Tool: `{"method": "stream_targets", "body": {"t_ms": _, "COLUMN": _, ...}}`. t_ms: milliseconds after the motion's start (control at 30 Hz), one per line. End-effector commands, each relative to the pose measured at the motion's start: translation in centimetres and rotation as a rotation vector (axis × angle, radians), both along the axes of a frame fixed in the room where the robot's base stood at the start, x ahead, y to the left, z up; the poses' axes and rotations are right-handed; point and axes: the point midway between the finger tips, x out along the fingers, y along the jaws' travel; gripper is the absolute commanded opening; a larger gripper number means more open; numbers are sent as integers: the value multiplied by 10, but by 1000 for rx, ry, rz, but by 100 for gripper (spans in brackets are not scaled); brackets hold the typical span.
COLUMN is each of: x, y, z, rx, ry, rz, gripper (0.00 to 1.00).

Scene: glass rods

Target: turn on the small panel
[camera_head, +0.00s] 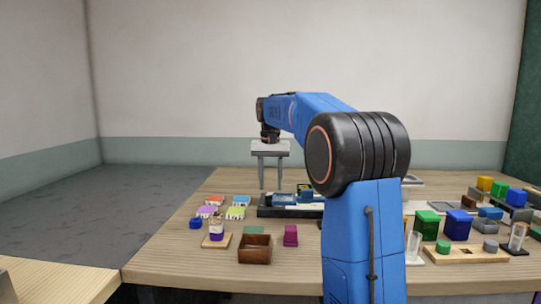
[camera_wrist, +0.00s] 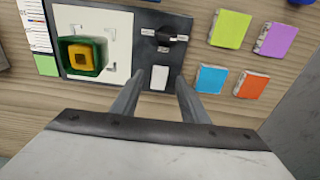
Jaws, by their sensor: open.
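A small dark panel (camera_wrist: 170,60) lies below my gripper in the wrist view. It carries a black knob (camera_wrist: 166,38) with small white labels around it and a white rectangular button or switch (camera_wrist: 158,77). My gripper (camera_wrist: 161,80) is open and empty; its two fingertips appear on either side of the white part, and their height above it is hard to judge. In the head view my gripper (camera_head: 271,186) points down near the left end of the dark panel base (camera_head: 268,211). The panel's right portion there is partly hidden by my arm.
A brown box (camera_head: 255,248) and a magenta block (camera_head: 290,235) stand in front. Coloured blocks and wooden holders fill the table's right side.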

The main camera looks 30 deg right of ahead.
Motion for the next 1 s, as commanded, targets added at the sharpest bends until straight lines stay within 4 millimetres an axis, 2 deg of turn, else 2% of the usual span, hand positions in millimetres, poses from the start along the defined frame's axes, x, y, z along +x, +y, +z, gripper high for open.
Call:
{"method": "stream_targets", "body": {"t_ms": 600, "x": -5, "y": 4, "z": 121, "rx": -1, "ry": -3, "rz": 0, "gripper": 41}}
{"method": "stream_targets", "body": {"t_ms": 800, "x": -7, "y": 5, "z": 144, "rx": -1, "ry": -1, "rz": 0, "gripper": 41}}
{"method": "stream_targets", "body": {"t_ms": 1000, "x": -8, "y": 5, "z": 152, "rx": 1, "ry": 1, "rz": 0, "gripper": 41}}
